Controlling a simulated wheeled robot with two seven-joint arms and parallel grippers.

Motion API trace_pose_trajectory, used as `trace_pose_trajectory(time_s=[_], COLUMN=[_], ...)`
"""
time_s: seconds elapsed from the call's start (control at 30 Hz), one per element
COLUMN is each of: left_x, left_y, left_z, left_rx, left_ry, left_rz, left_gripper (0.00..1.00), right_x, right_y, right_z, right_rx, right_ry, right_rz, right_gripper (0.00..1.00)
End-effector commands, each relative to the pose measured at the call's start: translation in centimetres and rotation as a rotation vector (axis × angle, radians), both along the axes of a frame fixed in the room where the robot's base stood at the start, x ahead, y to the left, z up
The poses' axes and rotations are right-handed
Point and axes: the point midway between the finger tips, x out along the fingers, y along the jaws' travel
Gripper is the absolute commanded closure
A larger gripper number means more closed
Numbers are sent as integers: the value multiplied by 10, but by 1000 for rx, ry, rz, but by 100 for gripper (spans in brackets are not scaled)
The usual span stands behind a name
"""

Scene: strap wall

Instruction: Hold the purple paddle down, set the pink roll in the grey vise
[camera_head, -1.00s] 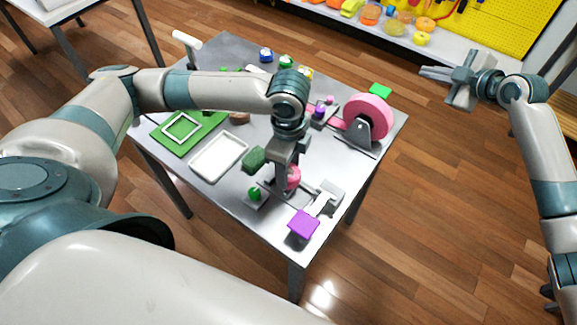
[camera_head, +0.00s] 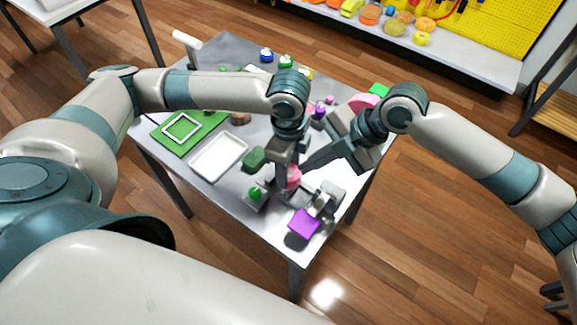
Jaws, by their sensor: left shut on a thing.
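The purple paddle (camera_head: 304,222) is at the table's near corner. A grey fixture, seemingly the vise (camera_head: 331,194), stands just behind it and is partly covered from view. My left gripper (camera_head: 288,180) points down beside it, shut on the small pink roll (camera_head: 294,176), which is mostly hidden by the fingers. My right gripper (camera_head: 306,168) reaches in from the right above the table, behind the vise and close to my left gripper. Its fingers overlap in the view, so their opening is unclear. Nothing visibly presses on the paddle.
A large pink reel (camera_head: 362,102) is partly hidden behind my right arm. A white tray (camera_head: 217,156), a green board (camera_head: 176,147) with a white frame, and a green knob (camera_head: 255,192) lie to the left. Several small coloured items stand at the back.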

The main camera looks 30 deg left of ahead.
Motion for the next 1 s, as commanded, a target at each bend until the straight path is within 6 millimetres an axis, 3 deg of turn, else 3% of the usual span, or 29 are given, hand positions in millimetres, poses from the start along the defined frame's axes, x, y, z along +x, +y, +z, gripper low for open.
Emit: trace_pose_trajectory(time_s=[0.1,0.33,0.7,0.8,1.0], left_x=[0,0,0,0,0], left_y=[0,0,0,0,0], left_z=[0,0,0,0,0], left_rx=[0,0,0,0,0], left_ry=[0,0,0,0,0], left_rz=[0,0,0,0,0], left_gripper=[77,77,77,77,77], right_x=[-41,-105,-116,-102,-94], right_y=[-9,-37,-53,-41,-34], right_z=[-12,-29,10,15,18], right_rx=[-64,-177,-372,-382,-391], right_ry=[9,17,-459,-515,-552], right_rz=[127,354,1099,1094,1099], right_gripper=[100,100,100,100,100])
